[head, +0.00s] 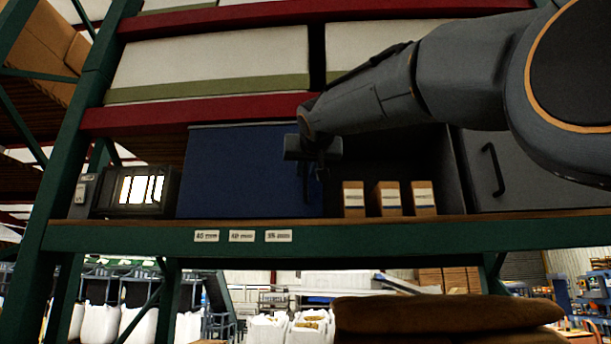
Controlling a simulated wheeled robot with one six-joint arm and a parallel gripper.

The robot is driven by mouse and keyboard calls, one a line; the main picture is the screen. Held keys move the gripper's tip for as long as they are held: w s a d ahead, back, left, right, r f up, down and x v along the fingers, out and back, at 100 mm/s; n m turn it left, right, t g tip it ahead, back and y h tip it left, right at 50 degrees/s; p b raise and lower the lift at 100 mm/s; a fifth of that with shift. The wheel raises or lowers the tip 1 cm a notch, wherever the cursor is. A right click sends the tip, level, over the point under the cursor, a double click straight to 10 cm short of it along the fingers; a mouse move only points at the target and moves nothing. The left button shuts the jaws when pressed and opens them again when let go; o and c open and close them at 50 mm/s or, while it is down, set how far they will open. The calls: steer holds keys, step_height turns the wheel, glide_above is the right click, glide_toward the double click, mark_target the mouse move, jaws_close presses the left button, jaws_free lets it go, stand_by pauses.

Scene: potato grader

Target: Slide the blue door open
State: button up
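The blue door (240,172) is a flat panel on the shelf, left of an opening. A dark upright handle (305,188) shows near its right edge. My gripper (316,168) comes from the upper right and is in front of the door's right edge, at the handle. Its fingers are small and dark against the door, so I cannot tell whether they are open, shut or touching the handle. Right of the door the compartment (385,160) is open and dark inside.
Several small brown boxes (389,200) stand in the opening. A grey panel with a black handle (491,168) is at the right. A lit display unit (140,190) stands left of the door. A shelf beam (360,236) with white labels runs below, above brown sacks (440,315).

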steer(key=s, duration=0.2)
steer(key=s+b, duration=0.1)
steer(key=s, duration=0.1)
steer(key=s+b, duration=0.1)
steer(key=s, duration=0.1)
steer(key=shift+d, duration=0.3)
